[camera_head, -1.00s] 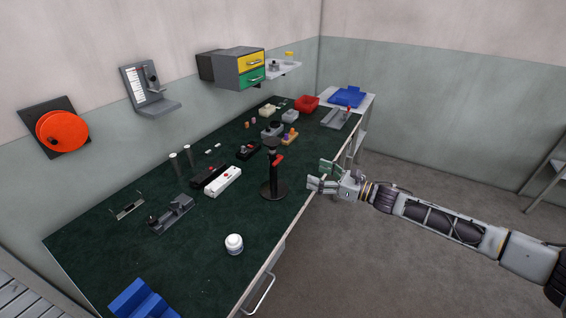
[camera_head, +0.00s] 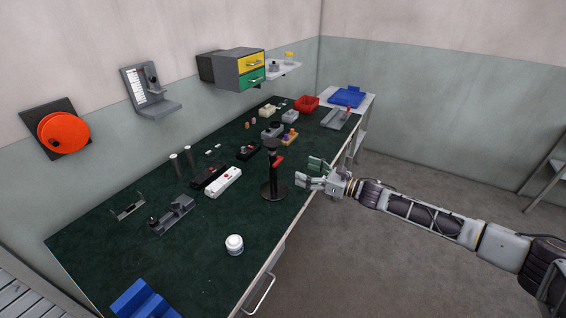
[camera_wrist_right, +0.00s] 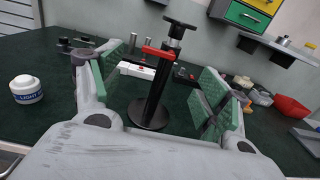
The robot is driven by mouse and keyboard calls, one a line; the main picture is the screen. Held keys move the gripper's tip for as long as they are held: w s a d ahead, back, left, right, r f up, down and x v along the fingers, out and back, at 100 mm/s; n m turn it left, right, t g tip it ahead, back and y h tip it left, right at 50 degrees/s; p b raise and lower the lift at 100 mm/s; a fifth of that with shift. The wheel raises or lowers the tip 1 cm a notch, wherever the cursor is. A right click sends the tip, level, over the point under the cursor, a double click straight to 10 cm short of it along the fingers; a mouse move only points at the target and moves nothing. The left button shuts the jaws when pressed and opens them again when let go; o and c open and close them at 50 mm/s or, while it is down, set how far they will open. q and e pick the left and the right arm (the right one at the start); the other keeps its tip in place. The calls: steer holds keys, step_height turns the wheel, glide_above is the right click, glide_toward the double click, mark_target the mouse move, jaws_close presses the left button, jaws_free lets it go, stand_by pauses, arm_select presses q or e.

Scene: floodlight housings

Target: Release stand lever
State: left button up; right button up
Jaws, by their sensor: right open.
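A black stand (camera_head: 270,180) with a round base and a red lever (camera_head: 278,161) stands upright near the front edge of the dark green worktop. In the right wrist view the stand (camera_wrist_right: 154,90) rises between my two finger pads, beyond the fingertips, and its red lever (camera_wrist_right: 160,52) sticks out sideways below the flat black top. My right gripper (camera_head: 307,172) is open and empty, just right of the stand and apart from it; it also shows in the right wrist view (camera_wrist_right: 160,85). My left gripper is not in view.
A white jar (camera_head: 234,244) stands on the bench (camera_head: 203,262) in front of the stand. A white power strip (camera_head: 223,182) and a grey fixture (camera_head: 172,216) lie to the left. A red bin (camera_head: 307,104) and a blue tray (camera_head: 347,97) are at the far end.

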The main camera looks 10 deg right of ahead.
mark_target(279, 162)
steer(key=shift+p+x, duration=0.85)
steer(key=shift+x, duration=3.95)
steer(key=c, duration=1)
steer(key=shift+m+b, duration=0.3)
steer(key=shift+m, duration=0.3)
steer(key=shift+r, duration=0.1)
steer(key=shift+w+d+r+m, duration=0.1)
steer(key=shift+r+m, duration=0.1)
steer(key=shift+m, duration=0.7)
steer(key=shift+w+d+r+m, duration=0.1)
steer(key=shift+r+m, duration=0.05)
steer(key=shift+m, duration=0.75)
steer(key=shift+w+r+m, duration=0.1)
steer(key=shift+r+m, duration=0.1)
steer(key=shift+m, duration=1)
